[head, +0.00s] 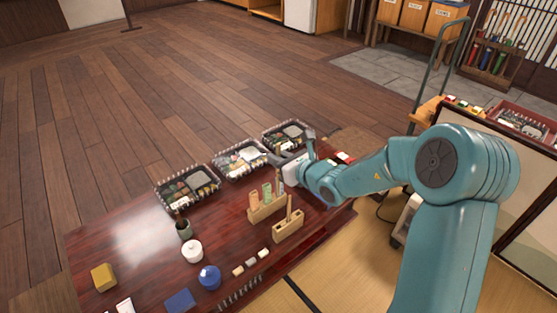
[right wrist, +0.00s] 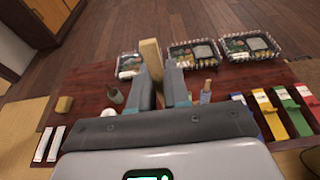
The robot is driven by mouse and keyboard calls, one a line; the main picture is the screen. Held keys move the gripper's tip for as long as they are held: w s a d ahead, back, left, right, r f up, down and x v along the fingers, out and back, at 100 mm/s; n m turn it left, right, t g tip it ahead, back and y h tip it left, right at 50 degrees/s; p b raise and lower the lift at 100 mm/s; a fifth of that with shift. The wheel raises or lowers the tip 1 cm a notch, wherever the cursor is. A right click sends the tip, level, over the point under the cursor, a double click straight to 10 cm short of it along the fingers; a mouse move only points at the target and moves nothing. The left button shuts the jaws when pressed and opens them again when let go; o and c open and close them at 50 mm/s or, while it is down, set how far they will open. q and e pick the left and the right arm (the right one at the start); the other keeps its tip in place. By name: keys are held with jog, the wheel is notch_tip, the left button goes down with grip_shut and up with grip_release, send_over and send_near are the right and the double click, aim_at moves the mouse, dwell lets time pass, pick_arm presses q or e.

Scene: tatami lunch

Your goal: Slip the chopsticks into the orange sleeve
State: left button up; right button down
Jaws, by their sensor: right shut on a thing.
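My right gripper (head: 287,160) is low over the far right part of the table, near the lunch boxes. In the right wrist view it (right wrist: 163,88) is shut on a tan wooden bar that looks like the chopsticks (right wrist: 151,58); the bar sticks out past the fingers. In the head view the arm and gripper mostly hide it. The orange sleeve (head: 254,200) stands upright in a wooden rack, left of a green sleeve (head: 267,192) and close in front of my gripper. My left gripper is not in view.
A wooden block (head: 287,234) with a tan stick standing in it is in front of the rack. Three lunch boxes line the far edge, one of them here (head: 188,190). A white jar (head: 192,251) and blue pot (head: 209,278) stand left. The table's left middle is clear.

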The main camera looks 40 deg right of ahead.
aim_at(279, 144)
jog(key=shift+r+p, duration=1.6)
jog(key=shift+r, duration=0.95)
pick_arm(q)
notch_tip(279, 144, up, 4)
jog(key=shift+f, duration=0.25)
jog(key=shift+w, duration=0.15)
pick_arm(e)
jog(key=shift+w, duration=0.15)
